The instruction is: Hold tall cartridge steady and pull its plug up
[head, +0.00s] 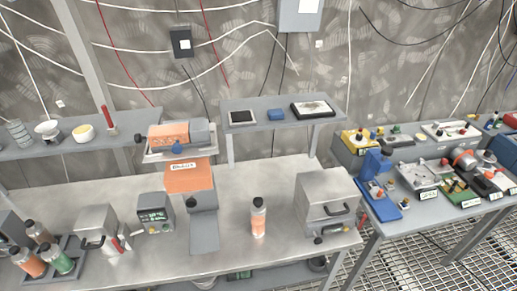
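A tall cartridge (258,222) stands upright and alone on the steel bench. It has a clear and orange body, with a dark plug (258,202) seated at its top. Several similar cartridges stand in a dark rack at the lower left, among them an orange one (28,263) and a green one (60,259). Neither of my grippers is in view, and nothing touches the lone cartridge.
A grey box with a handle (326,205) stands right of the cartridge. An orange and grey machine (190,178) and a display box (155,212) stand left. The steel bench (285,250) is clear around the cartridge. A crowded side table (395,232) is at right.

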